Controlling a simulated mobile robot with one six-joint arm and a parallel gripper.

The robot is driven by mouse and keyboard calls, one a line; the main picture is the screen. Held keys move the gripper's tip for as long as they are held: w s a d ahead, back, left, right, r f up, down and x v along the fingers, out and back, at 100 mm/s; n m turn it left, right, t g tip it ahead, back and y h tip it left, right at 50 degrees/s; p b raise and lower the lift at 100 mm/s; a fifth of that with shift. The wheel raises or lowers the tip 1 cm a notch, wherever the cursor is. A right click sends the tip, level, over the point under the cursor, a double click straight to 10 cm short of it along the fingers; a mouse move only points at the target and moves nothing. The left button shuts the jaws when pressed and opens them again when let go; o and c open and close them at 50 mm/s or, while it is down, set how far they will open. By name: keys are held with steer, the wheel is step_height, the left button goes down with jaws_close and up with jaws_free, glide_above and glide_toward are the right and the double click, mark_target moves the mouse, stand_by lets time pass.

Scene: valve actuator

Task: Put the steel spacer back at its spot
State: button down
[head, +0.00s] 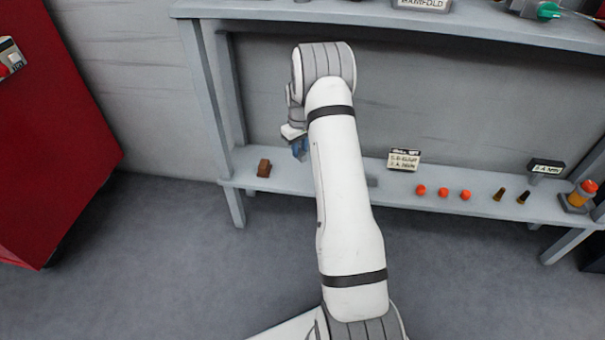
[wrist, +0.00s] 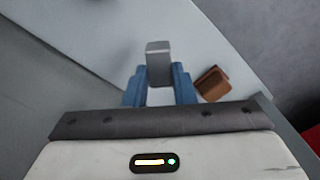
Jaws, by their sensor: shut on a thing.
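My gripper (wrist: 158,82) shows two blue fingers in the wrist view, shut on a grey block that looks like the steel spacer (wrist: 158,58). The spacer stands out past the fingertips. In the head view my gripper (head: 299,148) hangs over the left part of the lower shelf (head: 240,183). The spacer cannot be made out there. I cannot tell from these views whether it touches the shelf.
A brown block (head: 264,168) lies just left of my gripper; it also shows in the wrist view (wrist: 212,84). Right of my arm are a label sign (head: 403,159), several orange balls (head: 443,192) and dark-brass pieces (head: 523,197). The upper shelf (head: 400,17) overhangs behind.

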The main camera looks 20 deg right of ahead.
steer(key=f+b, duration=0.1)
steer(key=f, duration=0.3)
steer(key=f+b, duration=0.2)
steer(key=f, duration=0.2)
steer(key=shift+s+d+f, duration=0.15)
steer(key=shift+d, duration=0.05)
steer(key=shift+f, duration=0.15)
steer(key=c, duration=1.2)
jaws_free()
